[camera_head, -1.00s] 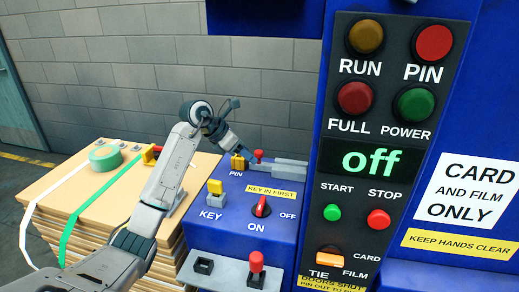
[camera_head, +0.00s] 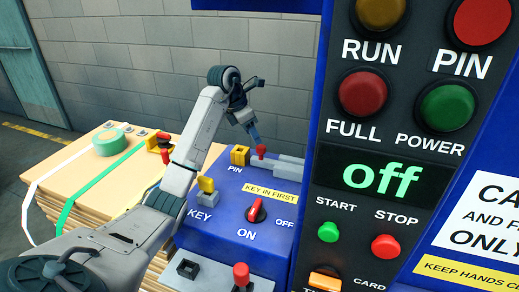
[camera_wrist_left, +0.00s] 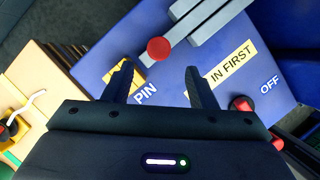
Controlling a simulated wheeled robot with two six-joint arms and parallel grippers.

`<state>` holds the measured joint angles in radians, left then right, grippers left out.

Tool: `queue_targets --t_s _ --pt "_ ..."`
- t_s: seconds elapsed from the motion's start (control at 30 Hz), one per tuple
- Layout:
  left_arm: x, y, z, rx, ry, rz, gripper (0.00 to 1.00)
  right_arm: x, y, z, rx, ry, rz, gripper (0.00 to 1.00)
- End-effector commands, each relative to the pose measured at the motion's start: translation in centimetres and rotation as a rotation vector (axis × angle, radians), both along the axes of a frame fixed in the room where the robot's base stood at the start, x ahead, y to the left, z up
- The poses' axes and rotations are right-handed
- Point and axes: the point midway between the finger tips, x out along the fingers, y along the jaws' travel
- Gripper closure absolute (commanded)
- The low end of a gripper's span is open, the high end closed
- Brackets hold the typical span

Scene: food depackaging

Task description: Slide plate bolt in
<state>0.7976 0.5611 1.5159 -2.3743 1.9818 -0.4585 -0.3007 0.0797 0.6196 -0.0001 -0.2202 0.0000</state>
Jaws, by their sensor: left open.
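The bolt's red knob (camera_head: 261,150) stands on the blue housing beside the yellow PIN block (camera_head: 240,155). Grey metal bars (camera_head: 290,161) lie to its right. My left gripper (camera_head: 255,134) is just above the knob, fingers pointing down. In the left wrist view, the open fingers (camera_wrist_left: 160,66) are empty, with the red knob (camera_wrist_left: 159,48) ahead of and between the tips. The grey bars (camera_wrist_left: 208,22) run up to the right from the knob. Contact with the knob cannot be told. My right gripper is not in view.
A yellow key (camera_head: 206,186) and red ON/OFF switch (camera_head: 256,212) stand on the housing in front. A red-topped lever (camera_head: 241,274) is nearer. The control panel (camera_head: 375,175) reads "off" at right. A cardboard stack (camera_head: 75,190) with green tape stands left.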

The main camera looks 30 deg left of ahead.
Motion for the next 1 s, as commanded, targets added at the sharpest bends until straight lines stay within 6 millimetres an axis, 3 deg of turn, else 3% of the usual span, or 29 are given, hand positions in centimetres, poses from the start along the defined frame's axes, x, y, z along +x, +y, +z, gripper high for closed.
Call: queue_targets --t_s 0.33,0.73,1.0 --pt "1.8 -1.2 -4.8 -0.001 0.000 0.000 0.48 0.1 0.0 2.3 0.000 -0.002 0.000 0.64" --pt "2.1 -1.3 -5.7 0.001 -0.002 -0.001 0.48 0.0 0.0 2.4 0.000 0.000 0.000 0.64" --pt "2.1 -1.3 -5.7 0.001 -0.002 -0.001 0.99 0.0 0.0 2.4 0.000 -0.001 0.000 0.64"
